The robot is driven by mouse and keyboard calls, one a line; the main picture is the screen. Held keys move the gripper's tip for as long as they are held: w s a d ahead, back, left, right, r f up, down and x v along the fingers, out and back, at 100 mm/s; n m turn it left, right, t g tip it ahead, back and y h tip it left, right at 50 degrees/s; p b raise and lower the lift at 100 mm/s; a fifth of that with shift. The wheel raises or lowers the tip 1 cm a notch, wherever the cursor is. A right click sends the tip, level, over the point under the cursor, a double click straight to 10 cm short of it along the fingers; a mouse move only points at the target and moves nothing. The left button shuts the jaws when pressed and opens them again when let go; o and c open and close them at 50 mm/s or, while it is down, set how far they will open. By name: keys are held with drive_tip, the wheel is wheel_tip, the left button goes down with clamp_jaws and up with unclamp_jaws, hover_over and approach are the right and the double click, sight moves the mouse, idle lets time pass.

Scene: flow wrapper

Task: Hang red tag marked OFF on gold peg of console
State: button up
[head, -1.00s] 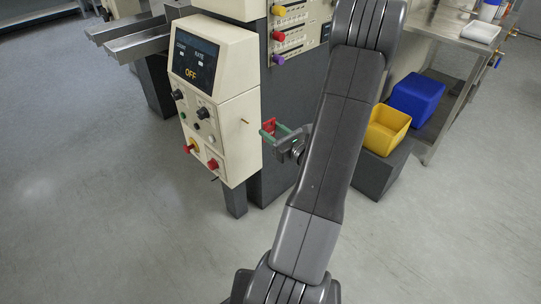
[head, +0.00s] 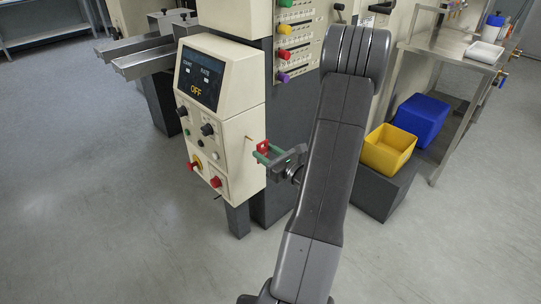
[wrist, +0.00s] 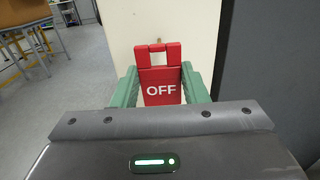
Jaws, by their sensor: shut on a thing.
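The red tag (wrist: 162,88) marked OFF is upright in the wrist view, with a square opening at its top. My gripper (wrist: 160,78) is shut on it, one green finger at each side. In the head view my gripper (head: 262,154) holds the tag (head: 263,146) just right of the cream console (head: 236,150). The gold peg (head: 249,137) sticks out of the console's right side face, slightly above and left of the tag. The tag looks apart from the peg, but depth is hard to judge.
A yellow bin (head: 388,149) and a blue bin (head: 421,118) stand on a dark block at right. A steel cart (head: 450,50) is behind them. Red knobs (head: 215,182) project from the console's front. The floor at left is clear.

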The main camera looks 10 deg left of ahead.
sight(246, 141)
drive_tip(key=shift+x, duration=2.55)
drive_tip(key=shift+w+a+f, duration=0.35)
drive_tip(key=shift+a+f, duration=0.05)
drive_tip(key=shift+a, duration=0.05)
drive_tip(key=o, duration=1)
drive_tip(key=v, duration=1.4)
drive_tip(key=shift+p, duration=0.35)
drive_tip(key=shift+w+a, duration=0.1)
